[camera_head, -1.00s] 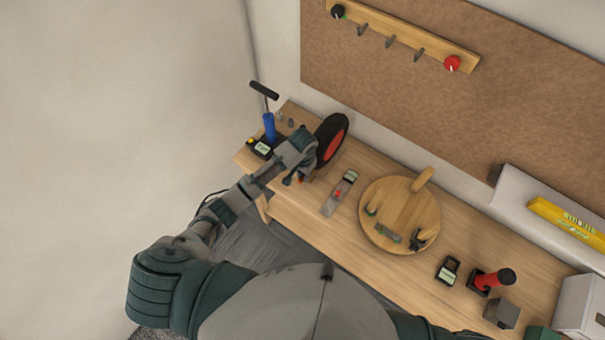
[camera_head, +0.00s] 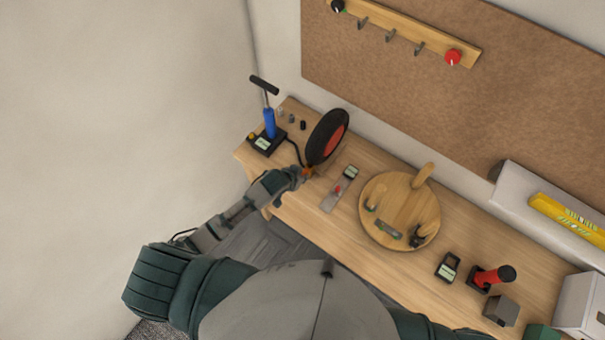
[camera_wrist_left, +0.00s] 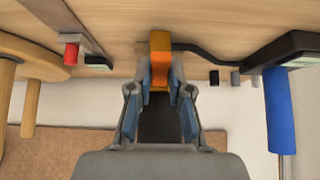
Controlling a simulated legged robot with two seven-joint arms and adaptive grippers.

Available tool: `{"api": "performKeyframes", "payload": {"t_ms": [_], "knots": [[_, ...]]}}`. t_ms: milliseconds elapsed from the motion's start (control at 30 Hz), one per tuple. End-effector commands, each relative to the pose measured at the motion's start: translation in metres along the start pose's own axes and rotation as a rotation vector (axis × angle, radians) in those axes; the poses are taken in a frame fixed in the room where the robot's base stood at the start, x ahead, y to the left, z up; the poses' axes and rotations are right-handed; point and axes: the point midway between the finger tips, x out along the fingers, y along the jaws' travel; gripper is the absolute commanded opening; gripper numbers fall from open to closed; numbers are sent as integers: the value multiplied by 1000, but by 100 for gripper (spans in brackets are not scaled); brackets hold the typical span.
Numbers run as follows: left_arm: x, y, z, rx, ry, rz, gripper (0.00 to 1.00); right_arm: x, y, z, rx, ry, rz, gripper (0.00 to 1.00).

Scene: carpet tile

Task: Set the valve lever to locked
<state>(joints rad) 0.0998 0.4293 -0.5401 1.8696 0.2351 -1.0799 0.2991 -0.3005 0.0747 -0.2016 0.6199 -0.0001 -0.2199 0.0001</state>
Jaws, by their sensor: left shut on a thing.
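An orange lever (camera_wrist_left: 160,58), which looks like the valve lever, sits between my left gripper's fingertips in the left wrist view. A black hose (camera_wrist_left: 205,50) runs from beside it toward the blue pump. My left gripper (camera_wrist_left: 160,82) is shut on the orange lever. In the head view the left gripper (camera_head: 306,172) is at the foot of the black wheel with the red disc (camera_head: 328,138), and only a little orange shows there. The lever's markings and exact setting cannot be made out. My right gripper is out of view.
The blue pump (camera_head: 269,122) stands on a black base left of the wheel. A metal plate with a red knob (camera_head: 338,189) and a round wooden board with pegs (camera_head: 378,234) lie to the right.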

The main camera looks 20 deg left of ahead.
Motion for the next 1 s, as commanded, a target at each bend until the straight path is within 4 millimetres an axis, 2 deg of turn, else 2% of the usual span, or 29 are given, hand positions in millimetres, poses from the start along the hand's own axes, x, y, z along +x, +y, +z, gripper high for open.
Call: {"api": "performKeyframes", "payload": {"t_ms": [33, 100, 500, 1000], "knots": [[5, 2, 10, -1, 28, 4, 0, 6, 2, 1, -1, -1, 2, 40], [8, 3, 12, -1, 86, 5, 0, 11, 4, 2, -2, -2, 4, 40], [15, 2, 15, -3, 328, 4, 0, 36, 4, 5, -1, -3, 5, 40], [15, 2, 12, -3, 398, 4, 0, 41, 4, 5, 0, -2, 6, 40]]}}
